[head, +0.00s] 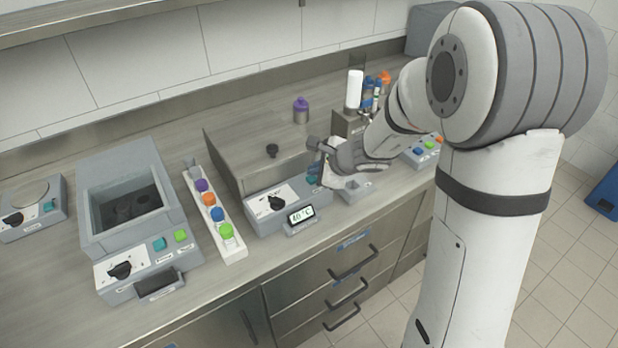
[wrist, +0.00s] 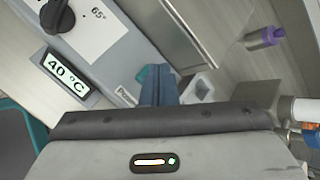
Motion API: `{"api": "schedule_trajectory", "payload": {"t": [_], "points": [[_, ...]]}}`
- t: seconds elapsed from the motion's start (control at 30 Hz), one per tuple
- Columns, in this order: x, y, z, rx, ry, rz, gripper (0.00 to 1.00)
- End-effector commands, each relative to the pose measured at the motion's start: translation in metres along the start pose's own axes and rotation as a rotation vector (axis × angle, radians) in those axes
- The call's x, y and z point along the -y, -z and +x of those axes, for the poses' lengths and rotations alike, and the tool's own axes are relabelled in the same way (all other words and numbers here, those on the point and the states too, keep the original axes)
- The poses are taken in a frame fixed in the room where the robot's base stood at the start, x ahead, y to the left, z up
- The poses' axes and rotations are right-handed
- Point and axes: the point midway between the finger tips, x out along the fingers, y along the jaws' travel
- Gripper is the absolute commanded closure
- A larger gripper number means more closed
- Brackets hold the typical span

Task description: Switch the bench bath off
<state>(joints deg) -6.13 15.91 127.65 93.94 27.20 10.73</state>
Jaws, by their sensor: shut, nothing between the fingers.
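The bench bath (head: 250,222), a grey unit with a steel lid and black lid knob, stands mid-bench. Its display (head: 301,215) is lit and reads 40 °C; it also shows in the wrist view (wrist: 68,74). A black dial (head: 276,203) sits on its white front panel, and shows in the wrist view (wrist: 57,15). A teal button (head: 311,180) is at the panel's right end; in the wrist view it (wrist: 143,73) is partly hidden by my fingers. My gripper (wrist: 161,82) is shut and empty, its blue fingertips close beside the button. I cannot tell whether they touch it.
A grey heater (head: 128,195) with dark wells stands to the left. A white rack (head: 213,222) of colour-capped vials lies between it and the bath. A balance-like unit (head: 35,208) is far left. A purple-capped bottle (head: 301,110) stands behind. Another button unit (head: 420,152) is right.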

Motion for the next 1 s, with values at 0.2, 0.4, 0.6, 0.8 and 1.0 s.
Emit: {"api": "schedule_trajectory", "payload": {"t": [0.2,0.4,0.6,0.8,1.0], "points": [[-0.003,0.0046,0.0061,0.0,0.001,0.0,1.0],[-0.0023,0.0041,0.0053,0.0,0.001,0.0,1.0],[-0.0025,0.0044,0.0056,0.0,0.001,0.0,1.0],[-0.0035,0.0054,0.007,0.0,0.001,0.0,1.0],[-0.0045,0.0064,0.0084,0.0,0.001,0.0,1.0]]}}
